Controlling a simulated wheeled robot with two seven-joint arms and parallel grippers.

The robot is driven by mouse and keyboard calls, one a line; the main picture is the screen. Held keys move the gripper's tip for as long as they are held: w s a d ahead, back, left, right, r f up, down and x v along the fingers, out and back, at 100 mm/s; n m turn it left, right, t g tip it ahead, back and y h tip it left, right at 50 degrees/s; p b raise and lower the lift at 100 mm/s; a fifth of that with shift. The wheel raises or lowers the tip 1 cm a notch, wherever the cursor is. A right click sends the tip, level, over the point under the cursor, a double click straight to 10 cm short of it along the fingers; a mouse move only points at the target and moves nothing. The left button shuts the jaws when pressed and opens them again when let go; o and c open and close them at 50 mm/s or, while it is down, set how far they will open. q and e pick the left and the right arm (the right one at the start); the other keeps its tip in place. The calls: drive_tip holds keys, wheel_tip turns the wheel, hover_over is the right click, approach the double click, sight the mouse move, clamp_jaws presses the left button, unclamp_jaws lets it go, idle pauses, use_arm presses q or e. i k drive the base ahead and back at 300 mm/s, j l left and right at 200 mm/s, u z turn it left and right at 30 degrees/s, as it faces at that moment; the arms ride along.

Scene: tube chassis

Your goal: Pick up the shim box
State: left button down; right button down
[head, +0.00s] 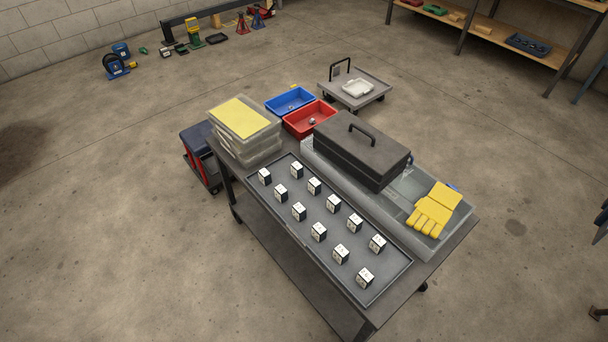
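No object carries a readable shim box label, so I cannot tell which one it is. Several small white-and-black boxes (299,211) stand in rows on a grey tray (288,233) on the cart top. Stacked translucent boxes (262,152) with a yellow sheet (239,117) on top stand at the cart's far left corner. A dark toolbox (361,150) with a handle stands on a grey bin at the back. Neither of my grippers is in view.
Yellow gloves (435,209) lie on the grey bin at right. A low trolley (375,88) stands behind. Open concrete floor surrounds the cart (330,313).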

sight(298, 170)
drive_tip(key=i+j+z, duration=0.2)
drive_tip(key=j+z, duration=0.15)
drive_tip(key=z, duration=0.15)
drive_tip(key=i+j+z, duration=0.15)
drive_tip(key=j+z, duration=0.65)
drive_tip(key=z, duration=0.15)
drive_tip(key=i, duration=0.05)
